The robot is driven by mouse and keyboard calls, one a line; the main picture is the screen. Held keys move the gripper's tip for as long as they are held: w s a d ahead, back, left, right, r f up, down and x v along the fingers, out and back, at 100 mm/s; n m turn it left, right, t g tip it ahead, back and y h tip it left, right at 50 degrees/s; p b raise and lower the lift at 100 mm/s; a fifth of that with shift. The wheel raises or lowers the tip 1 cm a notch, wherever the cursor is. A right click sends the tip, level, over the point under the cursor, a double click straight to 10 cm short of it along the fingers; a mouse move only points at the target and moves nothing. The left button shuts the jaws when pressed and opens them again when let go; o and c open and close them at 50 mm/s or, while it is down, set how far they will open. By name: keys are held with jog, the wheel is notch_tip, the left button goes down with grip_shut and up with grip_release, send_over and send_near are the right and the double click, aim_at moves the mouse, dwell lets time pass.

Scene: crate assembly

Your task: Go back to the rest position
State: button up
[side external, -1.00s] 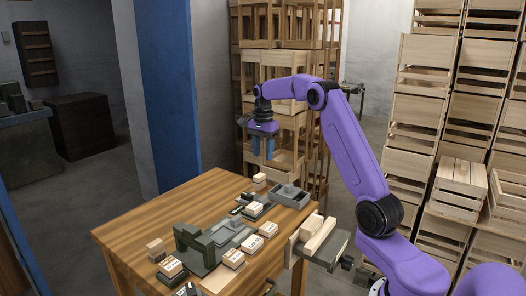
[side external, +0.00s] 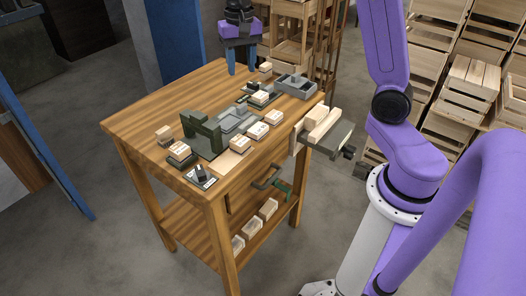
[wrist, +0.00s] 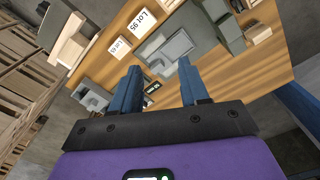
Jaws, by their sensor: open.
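My gripper (side external: 241,70) is at the far edge of the wooden workbench (side external: 140,119) in the side view, its two blue fingers pointing down. In the wrist view my gripper (wrist: 158,67) has its fingers apart with nothing held between them. The fingers appear above the bench top; their exact height is unclear. Most of my upper arm is outside the side view.
The bench holds a green press-like fixture (side external: 202,134), several small wooden blocks, a grey tray (side external: 297,86) and a vise (side external: 327,135) holding wood at its right edge. Wooden crates (side external: 474,83) stack at the right. Open floor lies left of the bench.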

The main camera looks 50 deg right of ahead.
jog(key=s+a+f+n, duration=0.1)
jog(key=s+a+n, duration=0.4)
jog(key=s, duration=0.3)
jog(key=s+a+n, duration=0.4)
jog(key=s, duration=0.3)
jog(key=s+d+f+n, duration=0.1)
jog(key=s+f+n, duration=0.3)
jog(key=s+n, duration=0.6)
jog(key=s, duration=0.5)
jog(key=shift+s+d, duration=0.15)
jog(key=shift+r, duration=0.1)
